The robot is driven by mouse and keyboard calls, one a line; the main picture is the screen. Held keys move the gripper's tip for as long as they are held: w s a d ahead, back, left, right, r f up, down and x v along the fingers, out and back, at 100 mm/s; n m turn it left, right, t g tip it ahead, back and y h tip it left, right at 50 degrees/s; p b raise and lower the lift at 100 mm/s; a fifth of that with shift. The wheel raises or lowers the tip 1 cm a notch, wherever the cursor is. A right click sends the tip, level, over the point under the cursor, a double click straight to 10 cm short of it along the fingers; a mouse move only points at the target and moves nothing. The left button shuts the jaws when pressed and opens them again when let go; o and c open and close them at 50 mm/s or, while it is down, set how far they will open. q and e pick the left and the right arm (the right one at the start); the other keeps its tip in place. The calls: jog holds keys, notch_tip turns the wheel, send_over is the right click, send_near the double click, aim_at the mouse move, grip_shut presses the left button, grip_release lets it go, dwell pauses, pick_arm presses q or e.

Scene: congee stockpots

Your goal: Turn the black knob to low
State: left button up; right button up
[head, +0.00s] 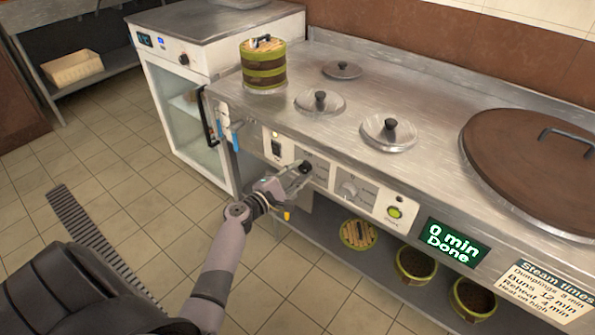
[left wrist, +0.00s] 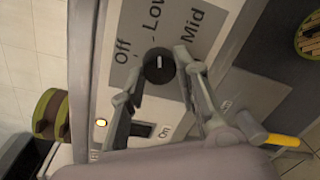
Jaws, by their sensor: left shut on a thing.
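The black knob (left wrist: 158,66) sits on a grey dial plate (left wrist: 185,50) marked Off, Low and Mid, on the stove's front panel. Its white mark points up in the left wrist view, toward the word Low. My left gripper (left wrist: 153,76) is shut on the knob, one finger on each side. In the head view my left gripper (head: 296,179) reaches the panel, and the black knob (head: 305,167) shows at its fingertips. My right gripper is in neither view.
A black switch (head: 276,147) is to the left. A steamer basket (head: 263,66) stands on the counter. Below, a shelf holds several baskets (head: 416,264).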

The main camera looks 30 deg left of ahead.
pick_arm(q)
jog(key=shift+n, duration=0.9)
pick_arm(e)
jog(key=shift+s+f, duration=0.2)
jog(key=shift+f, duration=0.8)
pick_arm(q)
jog(key=o, duration=1.2)
jog(key=shift+s+f, duration=0.1)
jog(key=shift+s, duration=0.15)
jog(key=s, duration=0.3)
jog(key=s+a, duration=0.1)
jog(key=s, duration=0.7)
jog(key=shift+s+a+r, duration=0.15)
jog(key=shift+s+r, duration=0.05)
jog(key=shift+r, duration=0.15)
